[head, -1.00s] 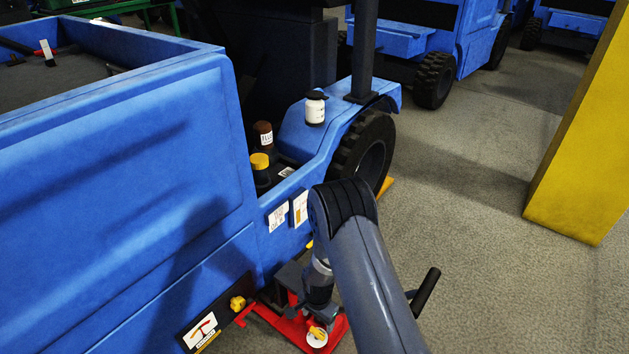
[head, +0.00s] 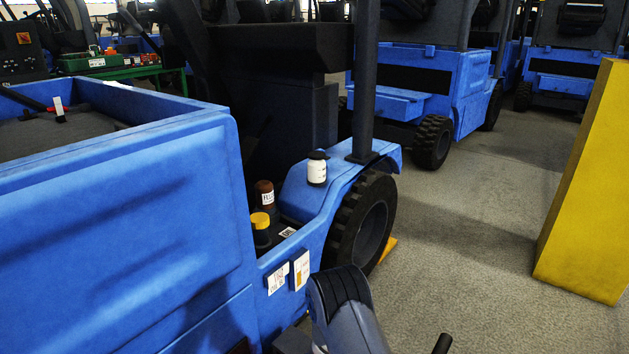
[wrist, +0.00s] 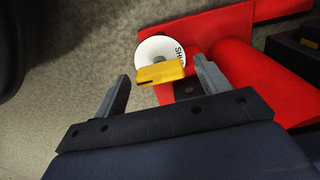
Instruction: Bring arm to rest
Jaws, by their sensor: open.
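My gripper (wrist: 163,92) shows in the wrist view with its two fingers spread apart. A yellow tab (wrist: 160,74) on a white disc (wrist: 150,50) with dark lettering lies just past the fingertips, between them in the picture. I cannot tell whether the fingers touch it. The disc is beside a red fixture (wrist: 225,75) close to the floor. In the head view my gripper is out of sight below the lower edge, and only my arm's upper part shows there at the bottom centre.
A blue forklift (head: 130,210) fills the left, with bottles on its step. Its black wheel (head: 362,225) stands near my arm. A yellow post (head: 590,190) rises at the right. Grey floor (head: 455,290) between them is open. More blue forklifts (head: 405,90) stand behind.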

